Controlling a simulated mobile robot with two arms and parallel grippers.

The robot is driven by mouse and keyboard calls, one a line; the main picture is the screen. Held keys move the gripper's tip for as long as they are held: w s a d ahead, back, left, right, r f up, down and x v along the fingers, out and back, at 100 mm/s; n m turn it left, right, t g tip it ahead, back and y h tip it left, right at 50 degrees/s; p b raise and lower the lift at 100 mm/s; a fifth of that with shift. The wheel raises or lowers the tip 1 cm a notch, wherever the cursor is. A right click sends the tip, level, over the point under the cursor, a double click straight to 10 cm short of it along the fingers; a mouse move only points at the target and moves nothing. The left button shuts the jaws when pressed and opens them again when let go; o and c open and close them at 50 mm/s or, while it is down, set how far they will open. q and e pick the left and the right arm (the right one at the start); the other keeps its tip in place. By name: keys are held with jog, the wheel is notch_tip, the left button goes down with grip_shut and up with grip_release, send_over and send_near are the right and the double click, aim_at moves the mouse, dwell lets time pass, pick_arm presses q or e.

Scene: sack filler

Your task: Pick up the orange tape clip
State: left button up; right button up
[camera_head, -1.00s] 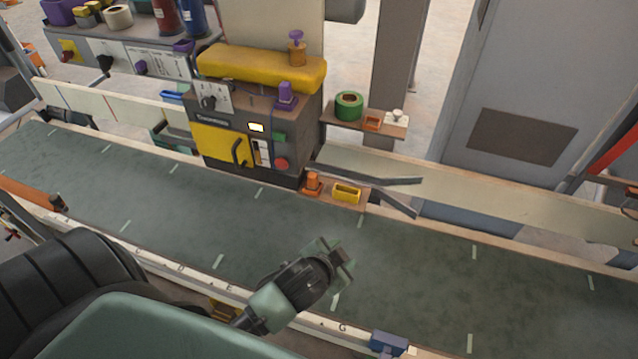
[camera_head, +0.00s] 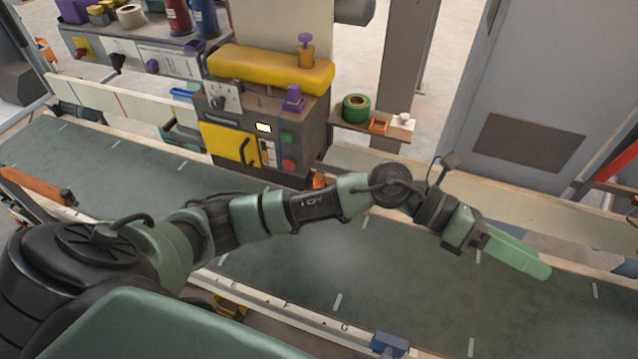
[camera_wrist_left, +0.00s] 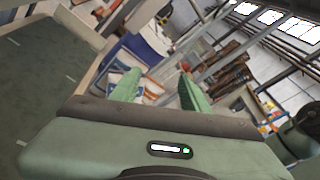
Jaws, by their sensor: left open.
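A small orange open-framed piece (camera_head: 378,126), which looks like the orange tape clip, sits on the small wooden shelf beside the green tape roll (camera_head: 355,107). Another orange piece (camera_head: 319,181) shows only in part above my left arm, at the belt's far edge. My left gripper (camera_head: 522,258) is far to the right of both, over the belt and pointing right. In the left wrist view the two green fingers (camera_wrist_left: 160,92) are apart with nothing held between them. My right gripper is not in view.
The grey and yellow machine (camera_head: 262,125) stands behind the belt, left of the wooden shelf (camera_head: 401,132). A grey post (camera_head: 402,50) rises behind the shelf. The dark green belt (camera_head: 420,300) is bare in front. A blue block (camera_head: 389,344) sits at the near rail.

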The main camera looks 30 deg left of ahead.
pick_arm(q)
notch_tip(320, 180, down, 5)
jog(key=a+m+g+y, duration=0.2)
jog(key=a+m+y, duration=0.1)
jog(key=y, duration=0.1)
jog(key=m+y, duration=0.2)
jog(key=y, duration=1.5)
send_near(319, 176)
jog(key=f, duration=0.1)
jog(key=p+x, duration=0.2)
jog(key=x, duration=0.1)
jog(key=p+x, duration=0.2)
jog(key=x, duration=0.2)
jog(key=shift+s+a, duration=0.15)
jog(key=shift+a, duration=0.15)
jog(key=shift+f, duration=0.35)
grip_shut()
